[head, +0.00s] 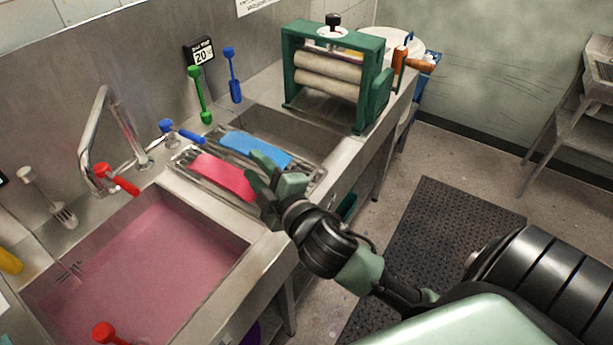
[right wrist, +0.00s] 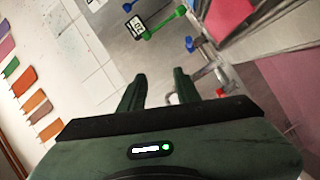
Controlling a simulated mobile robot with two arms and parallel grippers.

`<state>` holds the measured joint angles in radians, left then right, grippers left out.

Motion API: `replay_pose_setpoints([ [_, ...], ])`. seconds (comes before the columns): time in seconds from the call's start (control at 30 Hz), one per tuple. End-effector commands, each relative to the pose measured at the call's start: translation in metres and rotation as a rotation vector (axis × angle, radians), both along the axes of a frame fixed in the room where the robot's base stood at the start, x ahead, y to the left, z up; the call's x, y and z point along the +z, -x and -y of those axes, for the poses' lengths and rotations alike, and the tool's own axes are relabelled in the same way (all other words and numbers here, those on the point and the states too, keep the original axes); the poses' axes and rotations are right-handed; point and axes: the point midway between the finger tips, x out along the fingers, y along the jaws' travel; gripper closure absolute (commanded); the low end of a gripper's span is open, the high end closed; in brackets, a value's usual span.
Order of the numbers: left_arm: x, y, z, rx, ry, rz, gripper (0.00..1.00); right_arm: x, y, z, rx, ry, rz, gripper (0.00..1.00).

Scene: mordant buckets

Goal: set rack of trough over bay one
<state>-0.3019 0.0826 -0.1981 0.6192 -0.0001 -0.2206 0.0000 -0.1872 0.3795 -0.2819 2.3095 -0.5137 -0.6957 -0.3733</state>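The metal rack (head: 182,160) of the trough sits across the sink, from the divider over the near part of the right bay (head: 290,128). A pink cloth (head: 222,177) and a blue cloth (head: 256,149) lie on it. The left bay (head: 150,270) holds pink liquid. My right gripper (head: 262,174) is above the rack's front edge, beside the pink cloth. In the right wrist view its fingers (right wrist: 158,88) are apart with nothing between them; the rack (right wrist: 262,22) shows at the upper right. My left gripper is not in view.
A green wringer (head: 335,75) with two rollers stands at the far right of the sink. A tap (head: 105,140) with a red handle rises behind the left bay. Blue and green brushes (head: 197,92) hang on the back wall. A dark mat (head: 440,235) lies on the floor.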

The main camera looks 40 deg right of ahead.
Motion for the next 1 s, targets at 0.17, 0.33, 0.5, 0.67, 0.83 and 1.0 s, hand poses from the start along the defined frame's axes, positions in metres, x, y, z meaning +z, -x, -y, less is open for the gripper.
replay_pose_setpoints([
  [0.17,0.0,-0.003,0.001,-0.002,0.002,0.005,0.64,0.103,-0.02,-0.063,0.253,0.509,0.472,0.68],
  [0.33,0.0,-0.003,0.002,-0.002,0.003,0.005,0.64,0.132,0.007,-0.14,0.534,1.12,0.923,0.68],
  [0.5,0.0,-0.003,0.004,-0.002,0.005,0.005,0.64,0.077,0.028,-0.163,0.865,1.754,1.262,0.68],
  [0.67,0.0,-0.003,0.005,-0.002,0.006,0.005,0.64,0.0,0.02,-0.098,1.3,2.301,1.401,0.68],
  [0.83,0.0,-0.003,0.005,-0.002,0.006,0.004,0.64,-0.034,0.006,0.021,-1.49,-2.133,-1.054,0.68],
  [1.0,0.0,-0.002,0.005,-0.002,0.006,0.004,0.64,-0.032,0.006,0.105,-1.568,-1.903,-0.794,0.68],
])
